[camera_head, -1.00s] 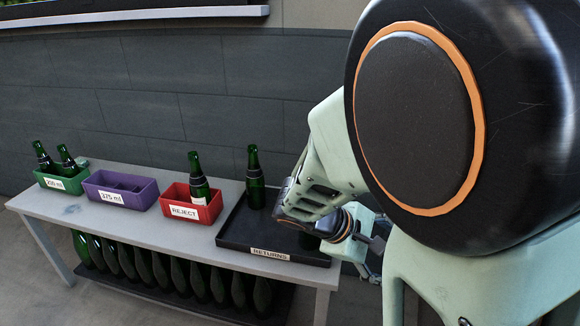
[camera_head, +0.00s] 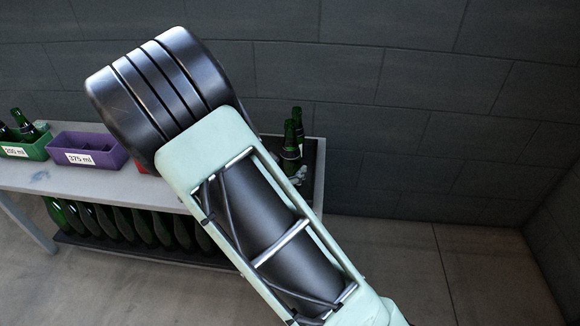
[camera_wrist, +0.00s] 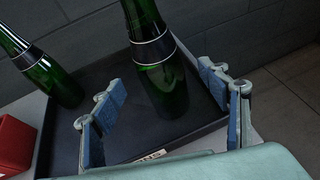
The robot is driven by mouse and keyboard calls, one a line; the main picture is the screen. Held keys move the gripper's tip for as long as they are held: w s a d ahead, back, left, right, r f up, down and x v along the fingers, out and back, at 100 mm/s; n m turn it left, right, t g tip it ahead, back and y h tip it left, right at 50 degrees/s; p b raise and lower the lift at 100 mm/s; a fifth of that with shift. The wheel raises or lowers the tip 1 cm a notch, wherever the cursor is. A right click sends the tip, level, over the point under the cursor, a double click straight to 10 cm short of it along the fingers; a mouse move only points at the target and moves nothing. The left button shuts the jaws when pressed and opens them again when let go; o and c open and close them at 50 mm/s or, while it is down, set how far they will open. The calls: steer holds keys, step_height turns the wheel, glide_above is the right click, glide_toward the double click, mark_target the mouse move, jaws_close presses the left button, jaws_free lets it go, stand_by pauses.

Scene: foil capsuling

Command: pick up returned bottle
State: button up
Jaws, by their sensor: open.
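In the wrist view a dark green bottle (camera_wrist: 165,88) with a dark, silver-edged band stands on the black returns tray (camera_wrist: 62,125). My gripper (camera_wrist: 160,82) is open, its blue-padded fingers spread to the left and right of this bottle, with gaps visible on both sides. A second green bottle (camera_wrist: 42,72) stands on the tray to the left, outside the fingers. In the head view two bottles show close together on the tray, one in front (camera_head: 290,150) and one behind (camera_head: 298,122). My arm hides most of the tray and gripper there.
A red bin (camera_wrist: 14,145) stands left of the tray, mostly hidden by my arm in the head view. A purple 375 ml bin (camera_head: 112,150) and a green bin (camera_head: 28,150) holding bottles stand further left on the grey table (camera_head: 60,180). Several bottles stand on the lower shelf.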

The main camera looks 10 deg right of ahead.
mark_target(290, 161)
steer(key=b+x, duration=0.2)
steer(key=x, duration=0.4)
steer(key=c, duration=1.5)
steer(key=shift+c, duration=1)
steer(key=shift+r, duration=0.1)
